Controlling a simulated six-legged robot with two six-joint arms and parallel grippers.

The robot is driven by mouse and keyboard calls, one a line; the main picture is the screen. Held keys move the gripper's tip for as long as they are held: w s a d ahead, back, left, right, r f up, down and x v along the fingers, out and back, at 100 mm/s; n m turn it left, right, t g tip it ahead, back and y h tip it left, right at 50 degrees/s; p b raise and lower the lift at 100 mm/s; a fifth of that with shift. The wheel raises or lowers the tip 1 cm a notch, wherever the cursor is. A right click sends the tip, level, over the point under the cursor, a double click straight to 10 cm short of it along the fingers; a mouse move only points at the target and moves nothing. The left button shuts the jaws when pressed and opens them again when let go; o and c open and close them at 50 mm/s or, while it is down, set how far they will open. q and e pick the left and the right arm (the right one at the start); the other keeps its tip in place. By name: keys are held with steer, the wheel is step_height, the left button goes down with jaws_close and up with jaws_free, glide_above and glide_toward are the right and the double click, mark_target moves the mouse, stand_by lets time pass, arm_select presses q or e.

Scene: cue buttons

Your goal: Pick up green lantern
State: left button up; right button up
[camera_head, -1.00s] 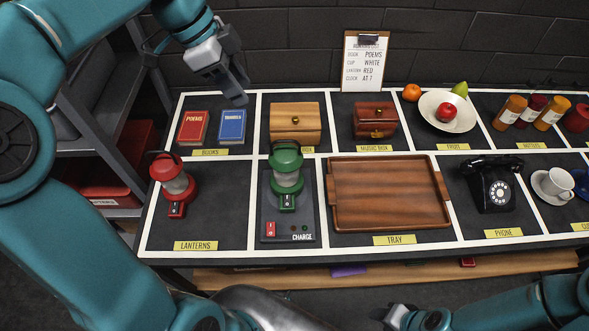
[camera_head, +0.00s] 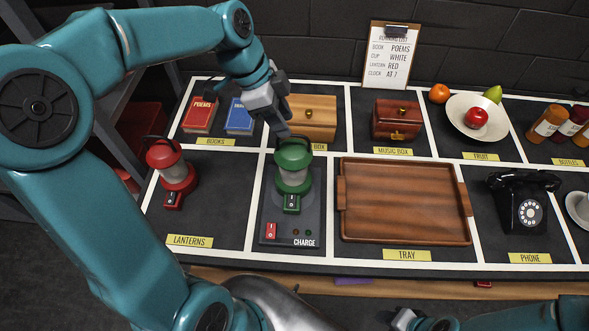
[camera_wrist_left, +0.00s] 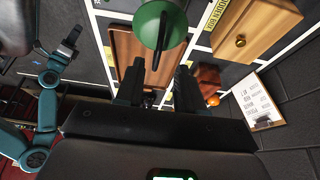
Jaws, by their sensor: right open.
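The green lantern (camera_head: 293,167) stands upright on the dark charge base (camera_head: 305,224), left of the tray. It has a green cap, a pale clear body and a small switch at its front. My left gripper (camera_head: 283,131) hangs just above and behind the lantern's top, pointing down. In the left wrist view, the lantern's green cap (camera_wrist_left: 159,24) shows beyond the two fingers (camera_wrist_left: 158,84), which stand apart with nothing between them. My right gripper (camera_head: 405,319) is at the bottom edge of the head view, far from the lantern and mostly cut off.
A red lantern (camera_head: 172,172) stands to the left. The wooden box (camera_head: 313,112) is close behind the left gripper. The wooden tray (camera_head: 405,200) lies right of the charge base. Books (camera_head: 200,115), a music box (camera_head: 397,118) and a phone (camera_head: 523,205) fill other compartments.

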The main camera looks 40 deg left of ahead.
mark_target(301, 151)
arm_select(q)
steer(key=x, duration=0.3)
steer(key=p+x, duration=0.1)
steer(key=x, duration=0.1)
steer(key=shift+d, duration=0.3)
steer(key=shift+w+f, duration=0.15)
steer(key=shift+f, duration=0.1)
steer(key=shift+s+r, duration=0.1)
steer(key=shift+s, duration=0.15)
steer(key=shift+s+d, duration=0.1)
steer(key=c, duration=0.4)
jaws_close()
